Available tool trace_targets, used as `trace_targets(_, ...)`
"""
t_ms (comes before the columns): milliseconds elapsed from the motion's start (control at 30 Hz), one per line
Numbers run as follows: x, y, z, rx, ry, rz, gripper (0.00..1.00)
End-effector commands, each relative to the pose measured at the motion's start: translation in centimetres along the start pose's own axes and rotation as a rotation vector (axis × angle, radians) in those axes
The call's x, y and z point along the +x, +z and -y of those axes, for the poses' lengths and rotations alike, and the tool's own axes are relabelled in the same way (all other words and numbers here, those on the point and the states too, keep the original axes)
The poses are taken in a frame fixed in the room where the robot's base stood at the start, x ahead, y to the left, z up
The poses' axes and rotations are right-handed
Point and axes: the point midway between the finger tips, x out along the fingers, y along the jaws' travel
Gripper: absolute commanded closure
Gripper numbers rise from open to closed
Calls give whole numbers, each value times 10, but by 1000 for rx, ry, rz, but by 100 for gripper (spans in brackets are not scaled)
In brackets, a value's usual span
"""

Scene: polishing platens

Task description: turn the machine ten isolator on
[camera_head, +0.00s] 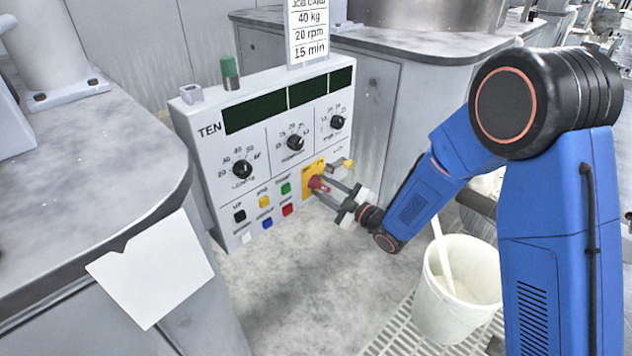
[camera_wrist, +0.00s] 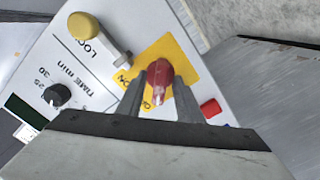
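The machine ten isolator is a red rotary handle (camera_head: 317,184) on a yellow plate (camera_head: 308,192), at the lower right of the panel marked TEN (camera_head: 213,150). The red handle (camera_wrist: 158,76) is upright in the wrist picture, on its yellow plate (camera_wrist: 184,62). ON is printed left of it; another label by its lower end is partly hidden. My gripper (camera_head: 329,191) is at the handle, its fingers apart. In the wrist view, the fingers of my gripper (camera_wrist: 160,94) lie on both sides of the handle, with narrow gaps apparent.
A yellow-tipped LOCK part (camera_wrist: 88,28) stands close beside the plate. Coloured buttons (camera_head: 264,201) and dark knobs (camera_head: 295,142) share the panel. A white bucket (camera_head: 440,310) stands on a grating below my arm. A grey bench (camera_head: 90,170) is at the left.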

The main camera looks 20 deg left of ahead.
Motion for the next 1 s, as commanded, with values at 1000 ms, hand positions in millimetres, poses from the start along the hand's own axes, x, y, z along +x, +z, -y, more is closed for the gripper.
trace_targets(1000, -2, -1, 1, 68, -1, 0, 100)
